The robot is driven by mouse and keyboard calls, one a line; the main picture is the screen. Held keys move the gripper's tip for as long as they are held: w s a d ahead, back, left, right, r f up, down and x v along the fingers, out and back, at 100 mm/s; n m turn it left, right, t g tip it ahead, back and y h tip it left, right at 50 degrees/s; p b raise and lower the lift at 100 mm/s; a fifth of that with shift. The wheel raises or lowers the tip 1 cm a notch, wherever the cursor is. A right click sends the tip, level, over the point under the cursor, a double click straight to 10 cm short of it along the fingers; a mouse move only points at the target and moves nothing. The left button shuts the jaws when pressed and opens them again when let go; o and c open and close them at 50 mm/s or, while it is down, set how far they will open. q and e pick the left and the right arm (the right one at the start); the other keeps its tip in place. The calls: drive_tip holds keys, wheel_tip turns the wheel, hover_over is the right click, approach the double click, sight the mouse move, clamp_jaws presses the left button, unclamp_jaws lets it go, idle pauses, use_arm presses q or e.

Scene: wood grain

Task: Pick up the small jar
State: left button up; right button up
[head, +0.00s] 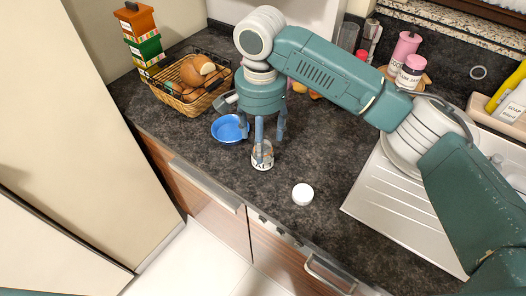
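A small clear jar (262,163) with a label reading roughly "SALT" stands upright on the dark countertop. Its top is partly hidden by a finger of my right gripper (263,138). That gripper points down over the jar, its fingers spread apart and reaching down around or just above the jar's top. I cannot tell whether any finger touches it. A round white lid (303,194) lies apart on the counter, to the right of the jar and nearer the front edge. My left gripper is not in view.
A blue bowl (228,129) stands close left of the jar. Behind it is a wicker basket (178,100) with bread. Counter around the lid is clear. Drawer handles (205,185) line the front.

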drive_tip(key=shift+s+f, duration=0.2)
drive_tip(key=shift+f, duration=0.6)
drive_tip(key=shift+w+f, duration=0.1)
drive_tip(key=shift+f, duration=0.25)
drive_tip(key=f+p, duration=0.1)
drive_tip(key=f, duration=0.3)
drive_tip(key=shift+w+d+f+p, duration=0.1)
drive_tip(key=shift+w+f+p, duration=0.1)
drive_tip(key=shift+f+p, duration=0.2)
drive_tip(key=shift+f, duration=0.1)
drive_tip(key=shift+c, duration=1)
drive_tip(key=c, duration=0.9)
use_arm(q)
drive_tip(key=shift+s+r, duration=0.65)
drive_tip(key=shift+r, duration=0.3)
use_arm(e)
drive_tip(key=c, duration=0.3)
